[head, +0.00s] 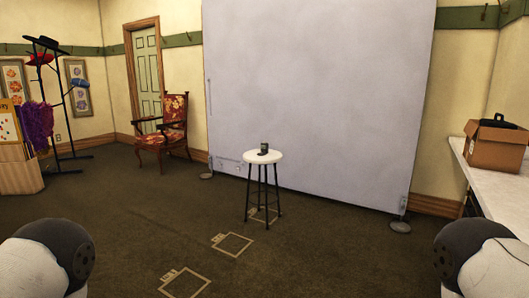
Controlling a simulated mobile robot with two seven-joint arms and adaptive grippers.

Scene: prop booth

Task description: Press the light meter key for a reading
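A small dark device, which looks like the light meter (264,149), stands on the round white top of a stool (251,158) near the middle of the head view. It is too small for me to make out its key. The stool has dark legs and stands in front of a large pale backdrop. Parts of my two arms show at the lower left and lower right corners, well short of the stool. Neither of my grippers is in view.
The dark floor between me and the stool is clear, with taped marks (232,244) on it. A backdrop (320,90) stands behind the stool. A counter (500,178) with a cardboard box (494,150) is at right. A patterned armchair (174,128) and coat rack (60,105) are at left.

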